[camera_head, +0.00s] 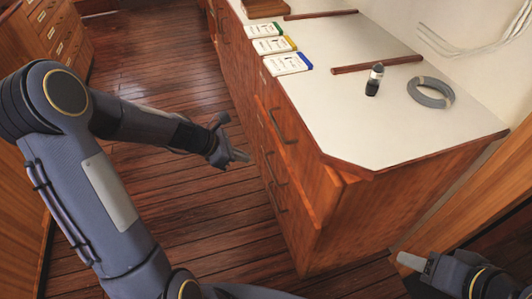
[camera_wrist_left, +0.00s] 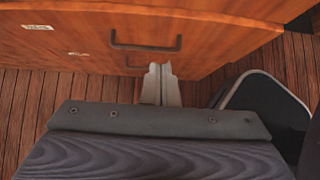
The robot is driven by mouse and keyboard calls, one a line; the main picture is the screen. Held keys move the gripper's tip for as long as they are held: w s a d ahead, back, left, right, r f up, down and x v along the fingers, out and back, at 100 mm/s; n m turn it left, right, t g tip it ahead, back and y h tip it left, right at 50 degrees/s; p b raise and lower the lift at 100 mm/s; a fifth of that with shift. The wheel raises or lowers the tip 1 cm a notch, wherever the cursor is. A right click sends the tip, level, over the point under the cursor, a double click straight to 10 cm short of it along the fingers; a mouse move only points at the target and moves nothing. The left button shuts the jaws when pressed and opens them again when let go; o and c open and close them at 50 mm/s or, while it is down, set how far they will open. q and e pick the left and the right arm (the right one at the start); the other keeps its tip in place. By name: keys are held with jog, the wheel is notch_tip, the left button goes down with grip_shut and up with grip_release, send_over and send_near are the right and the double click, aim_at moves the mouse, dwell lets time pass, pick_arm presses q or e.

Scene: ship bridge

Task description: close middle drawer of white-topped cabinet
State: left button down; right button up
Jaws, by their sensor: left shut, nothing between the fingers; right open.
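The white-topped cabinet (camera_head: 310,235) stands right of centre in the head view, with dark bar handles on its wooden drawer fronts. An upper drawer front (camera_head: 307,165) appears to stand out slightly beyond the cabinet's corner. A lower handle (camera_head: 273,168) marks the middle drawer, whose opening I cannot judge. My left gripper (camera_head: 240,155) is shut and empty, left of the drawer fronts. In the left wrist view, its fingertips (camera_wrist_left: 160,72) point at the fronts, just below a bar handle (camera_wrist_left: 146,46); contact is unclear. My right gripper (camera_head: 410,262) is open, at the lower right beside the cabinet's end.
The white top (camera_head: 350,125) carries labelled boxes (camera_head: 287,64), wooden bars (camera_head: 376,64), a small black device (camera_head: 375,80) and a grey coil (camera_head: 431,92). Another drawer cabinet (camera_head: 50,30) stands at the upper left. The plank floor (camera_head: 170,75) between the cabinets is clear.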

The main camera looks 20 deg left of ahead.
aim_at(285, 162)
pick_arm(q)
jog(key=b+x, duration=0.1)
jog(key=x, duration=0.6)
jog(key=w+r+b+x, duration=0.1)
jog(key=x, duration=0.3)
jog(key=shift+w+d+f+b, duration=0.15)
jog(key=shift+d+b, duration=0.2)
jog(key=shift+d, duration=0.25)
jog(key=shift+w+d, duration=0.3)
jog(key=shift+d, duration=0.2)
jog(key=shift+w+d+p, duration=0.5)
jog(key=shift+w+d, duration=0.05)
jog(key=shift+d, duration=0.3)
jog(key=shift+a, duration=0.1)
